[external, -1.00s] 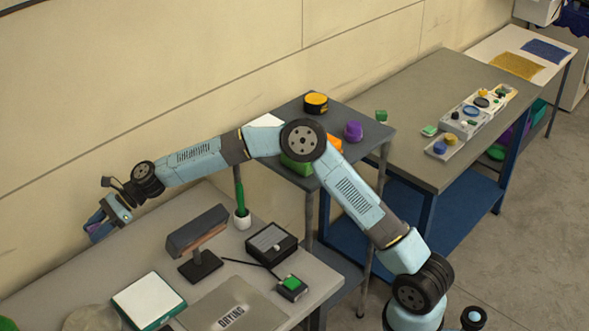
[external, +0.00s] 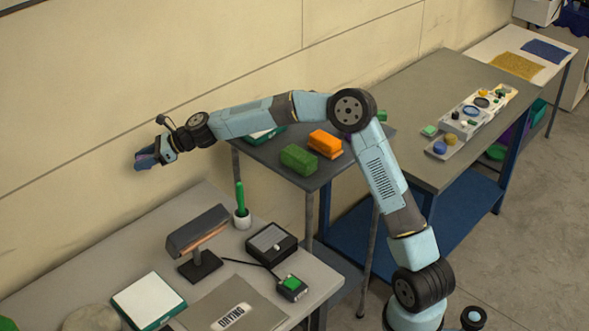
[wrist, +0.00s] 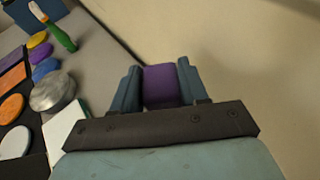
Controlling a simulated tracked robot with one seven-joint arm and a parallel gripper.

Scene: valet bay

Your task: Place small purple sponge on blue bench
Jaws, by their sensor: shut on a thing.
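My gripper (external: 148,160) is at the left in the external view, raised above the near grey table beside the wall. In the wrist view its fingers (wrist: 159,84) are shut on the small purple sponge (wrist: 160,87), which sits between them. In the external view the sponge is mostly hidden by the fingers. The blue bench (external: 405,95), with a grey-brown top and blue legs and lower shelf, stands at the right, far from my gripper.
A dark stand between the tables carries a green block (external: 299,159) and an orange block (external: 325,143). A tray of pads (external: 470,118) and a small green block (external: 430,131) lie on the bench's right side. A lamp (external: 198,231) stands on the near table.

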